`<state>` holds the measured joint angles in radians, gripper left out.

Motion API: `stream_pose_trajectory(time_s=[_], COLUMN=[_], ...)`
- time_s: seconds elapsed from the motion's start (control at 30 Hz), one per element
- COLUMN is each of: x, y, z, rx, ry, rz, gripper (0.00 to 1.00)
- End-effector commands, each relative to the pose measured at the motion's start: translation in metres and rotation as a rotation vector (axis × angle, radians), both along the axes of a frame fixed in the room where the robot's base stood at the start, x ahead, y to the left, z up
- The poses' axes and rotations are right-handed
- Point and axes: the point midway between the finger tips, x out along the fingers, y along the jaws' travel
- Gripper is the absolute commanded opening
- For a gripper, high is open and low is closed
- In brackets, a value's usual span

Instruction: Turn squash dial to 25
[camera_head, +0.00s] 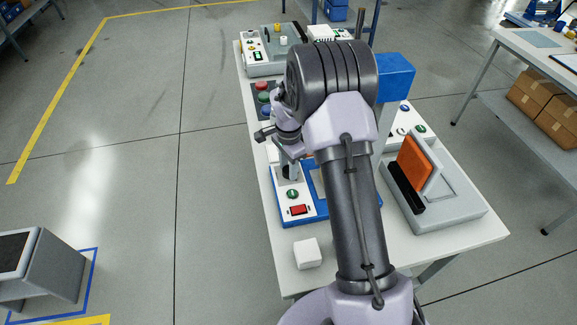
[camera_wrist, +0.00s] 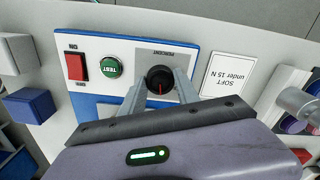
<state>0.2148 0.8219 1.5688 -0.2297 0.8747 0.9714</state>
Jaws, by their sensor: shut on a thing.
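The squash dial (camera_wrist: 159,83) is a round black knob with a red pointer line.
A green TEST button (camera_wrist: 111,67) and a red rocker switch (camera_wrist: 76,67) are beside the dial. A card reading "SOFT under 15 N" (camera_wrist: 227,75) lies on the other side. A white cube (camera_head: 307,253) and a grey fixture with an orange pad (camera_head: 414,163) share the table.

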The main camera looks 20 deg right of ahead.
Motion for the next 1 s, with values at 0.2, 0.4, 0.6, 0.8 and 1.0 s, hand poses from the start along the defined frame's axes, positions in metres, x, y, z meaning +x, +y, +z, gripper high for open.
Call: stream_pose_trajectory(time_s=[0.2,0.4,0.6,0.8,1.0], x=[0.0,-0.0002,-0.0001,-0.0002,-0.0001], y=[-0.0002,-0.0003,-0.0005,-0.0005,-0.0006], z=[0.0018,0.0018,0.0016,0.0016,0.0015], rx=[0.0,0.0,-0.001,-0.001,-0.001], ry=[0.0,0.0,-0.001,-0.001,-0.001], rz=[0.193,0.383,0.563,0.711,0.817], gripper=[0.0,0.0,0.0,0.0,0.0])
